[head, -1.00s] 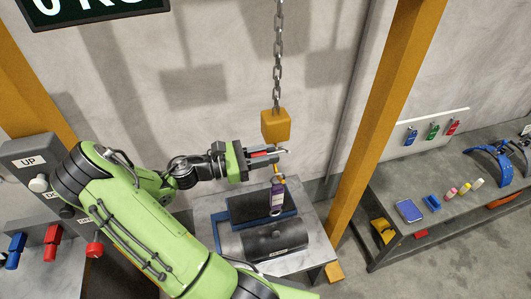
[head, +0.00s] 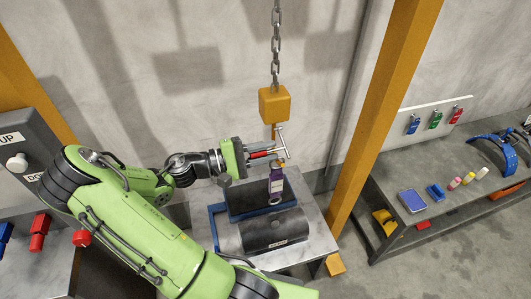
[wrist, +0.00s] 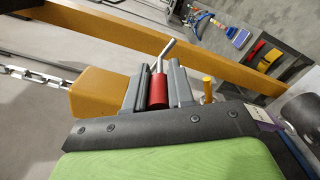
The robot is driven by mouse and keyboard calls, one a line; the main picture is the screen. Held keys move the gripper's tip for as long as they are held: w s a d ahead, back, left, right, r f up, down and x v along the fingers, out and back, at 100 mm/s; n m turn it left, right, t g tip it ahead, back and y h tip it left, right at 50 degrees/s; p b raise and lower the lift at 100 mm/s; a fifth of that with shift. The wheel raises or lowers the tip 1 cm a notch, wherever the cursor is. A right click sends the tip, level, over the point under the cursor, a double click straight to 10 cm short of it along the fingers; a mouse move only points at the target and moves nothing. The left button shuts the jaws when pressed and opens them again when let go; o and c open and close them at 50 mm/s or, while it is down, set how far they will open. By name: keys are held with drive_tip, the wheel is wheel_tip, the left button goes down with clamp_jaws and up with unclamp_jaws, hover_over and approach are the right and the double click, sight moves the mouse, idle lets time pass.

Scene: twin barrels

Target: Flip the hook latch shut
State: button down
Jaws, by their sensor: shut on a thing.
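My gripper (head: 268,153) is shut on a red grip (wrist: 158,92), which lies between the two grey fingers. A bent silver rod (wrist: 163,54) sticks out of the grip past the fingertips; in the head view it stands tilted in front of the fingers. I take the red grip and rod to be the latch's handle, but cannot be sure. The orange hook block (head: 274,104) hangs on a chain just above my gripper. The hook itself is mostly hidden, so whether the latch is shut cannot be seen.
A dark cylinder (head: 272,231) lies on a grey table (head: 315,240) below my gripper. An orange post (head: 385,115) stands to the right, before a bench (head: 455,195) with small items. A control panel (head: 35,160) with UP and DOWN labels is at the left. The wall is behind.

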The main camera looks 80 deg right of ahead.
drive_tip(key=shift+w+d+f+m+b, duration=0.2)
drive_tip(key=shift+d+f+m+b, duration=0.25)
drive_tip(key=shift+m+b, duration=0.75)
drive_tip(key=shift+w+d+f+m+b, duration=0.2)
drive_tip(key=shift+f+m+b, duration=0.55)
drive_tip(key=shift+m, duration=0.7)
drive_tip(key=shift+w+d+f+m+b, duration=0.2)
drive_tip(key=shift+d+f+m+b, duration=0.25)
drive_tip(key=shift+m+b, duration=0.75)
drive_tip(key=shift+m, duration=0.25)
drive_tip(key=c, duration=1)
unclamp_jaws()
drive_tip(key=shift+o, duration=0.2)
drive_tip(key=shift+w+a, duration=0.1)
drive_tip(key=shift+w, duration=0.05)
drive_tip(key=p, duration=0.2)
approach(261, 154)
drive_tip(key=w+f, duration=0.4)
drive_tip(key=w, duration=0.1)
drive_tip(key=shift+w+d, duration=0.3)
drive_tip(key=shift+w, duration=0.05)
